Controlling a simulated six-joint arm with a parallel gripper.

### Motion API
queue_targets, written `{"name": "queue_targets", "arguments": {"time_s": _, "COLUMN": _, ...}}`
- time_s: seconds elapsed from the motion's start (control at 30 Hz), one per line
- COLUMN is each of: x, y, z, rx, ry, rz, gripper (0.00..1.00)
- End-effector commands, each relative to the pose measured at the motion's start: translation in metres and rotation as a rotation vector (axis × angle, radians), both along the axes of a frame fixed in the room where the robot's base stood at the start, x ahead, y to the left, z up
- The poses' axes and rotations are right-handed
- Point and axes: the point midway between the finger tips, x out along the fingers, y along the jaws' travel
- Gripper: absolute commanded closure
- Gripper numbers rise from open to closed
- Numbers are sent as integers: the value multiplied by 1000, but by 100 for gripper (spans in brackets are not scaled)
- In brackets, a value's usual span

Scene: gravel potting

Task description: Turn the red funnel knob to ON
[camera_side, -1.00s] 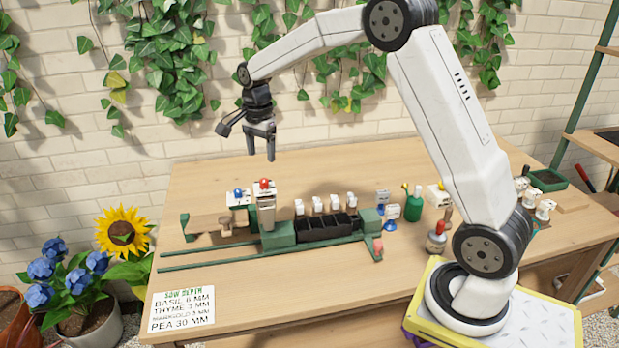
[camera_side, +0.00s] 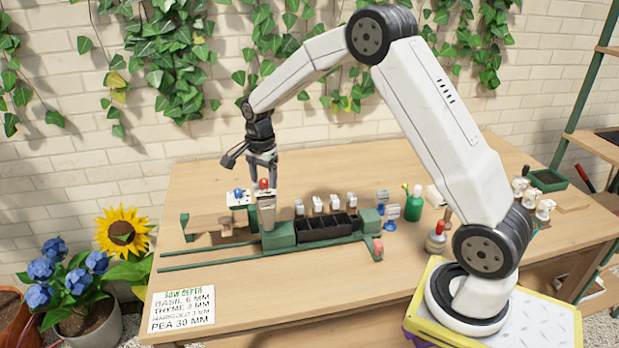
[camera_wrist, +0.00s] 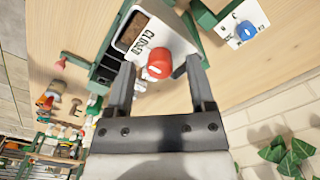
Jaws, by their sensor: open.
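The red funnel knob (camera_side: 263,183) sits on a white plate on top of the grey funnel housing (camera_side: 266,212). In the wrist view the red knob (camera_wrist: 160,63) shows a small white mark, and the white plate (camera_wrist: 172,38) carries the word CLOSED at its left. My gripper (camera_side: 262,174) points down just above the knob. In the wrist view my gripper (camera_wrist: 160,75) has its two fingers apart, one on each side of the knob, with visible gaps. Whether the fingertips reach down to the knob's height is hard to tell.
A blue knob (camera_wrist: 248,30) on another white plate stands close beside. A green rail machine (camera_side: 280,240) with a black cell tray (camera_side: 325,228) lies below. Several white-topped items stand behind the tray. A sowing-depth card (camera_side: 182,310) lies at the table's front left.

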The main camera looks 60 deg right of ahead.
Motion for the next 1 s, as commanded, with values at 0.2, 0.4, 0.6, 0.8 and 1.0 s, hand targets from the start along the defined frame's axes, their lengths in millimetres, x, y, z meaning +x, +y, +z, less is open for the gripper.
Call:
{"name": "queue_targets", "arguments": {"time_s": 0.2, "x": 0, "y": 0, "z": -4, "rx": 0, "ry": -1, "rz": 0, "gripper": 30}}
{"name": "queue_targets", "arguments": {"time_s": 0.4, "x": 0, "y": 0, "z": -3, "rx": 0, "ry": -1, "rz": 0, "gripper": 52}}
{"name": "queue_targets", "arguments": {"time_s": 0.6, "x": 0, "y": 0, "z": -3, "rx": 0, "ry": -1, "rz": 0, "gripper": 100}}
{"name": "queue_targets", "arguments": {"time_s": 0.8, "x": 0, "y": 0, "z": -3, "rx": 0, "ry": -1, "rz": 5, "gripper": 100}}
{"name": "queue_targets", "arguments": {"time_s": 1.0, "x": 0, "y": 0, "z": -3, "rx": -1, "ry": -1, "rz": 43, "gripper": 100}}
